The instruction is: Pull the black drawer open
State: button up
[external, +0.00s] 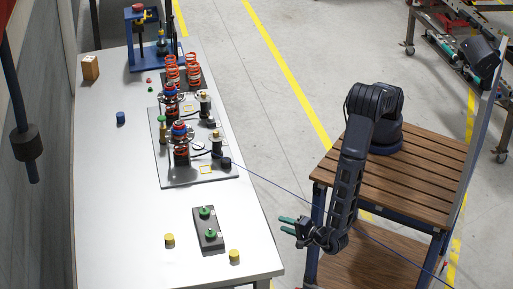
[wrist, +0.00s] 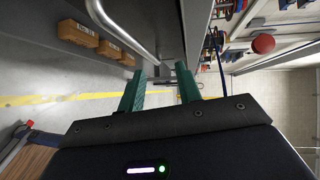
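In the wrist view, a dark grey-black flat panel (wrist: 165,28), which looks like the drawer front, stands ahead at the top. A silver bar handle (wrist: 125,36) runs slantwise along its left side. My gripper (wrist: 163,76) has two green fingers spread apart with nothing between them. The handle lies beyond and left of the fingertips, apart from them. In the external view my gripper (external: 284,225) hangs beside the right edge of the white table. The drawer is not visible there; the tabletop hides what is below it.
The white table (external: 120,200) carries a fixture plate, springs, a black box with green knobs and several small cylinders. My arm rises from a wooden-slatted cart (external: 420,180). Brown boxes (wrist: 80,34) show behind the handle in the wrist view. Floor between table and cart is clear.

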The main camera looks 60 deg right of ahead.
jog(key=s+a+f+n+y, duration=0.1)
jog(key=s+f+n, duration=0.1)
jog(key=s+f, duration=0.1)
jog(key=w, duration=0.7)
jog(key=w+f, duration=0.1)
jog(key=w, duration=0.2)
jog(key=shift+w, duration=0.25)
grip_shut()
